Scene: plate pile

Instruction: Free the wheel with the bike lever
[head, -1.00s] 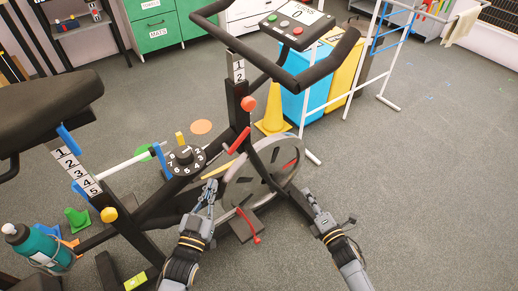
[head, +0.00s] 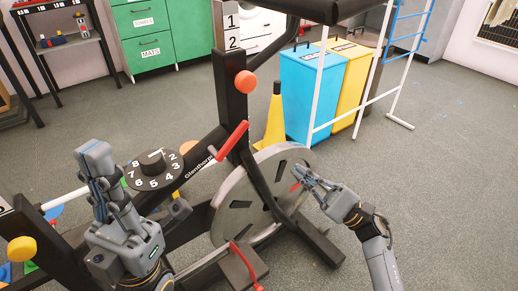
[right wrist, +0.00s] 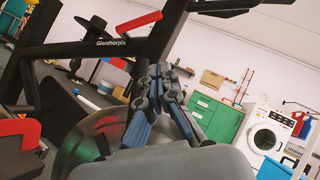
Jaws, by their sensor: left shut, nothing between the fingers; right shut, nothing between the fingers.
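The grey wheel (head: 222,212) stands upright in the black exercise bike's frame and also shows in the right wrist view (right wrist: 88,145). A red lever (head: 232,141) slants on the frame above the wheel. It appears as a red bar at the top of the right wrist view (right wrist: 140,20). My left gripper (head: 95,152) is shut and empty, pointing up left of the wheel near the numbered dial. My right gripper (head: 299,172) is shut and empty beside the wheel's right side. Whether it touches the wheel I cannot tell.
The black numbered dial (head: 153,170) and an orange knob (head: 246,82) are on the bike. A red strap-like part (head: 246,268) is at the pedal. A yellow cone (head: 275,118), blue bin (head: 305,90) and white rack stand behind. The floor at right is clear.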

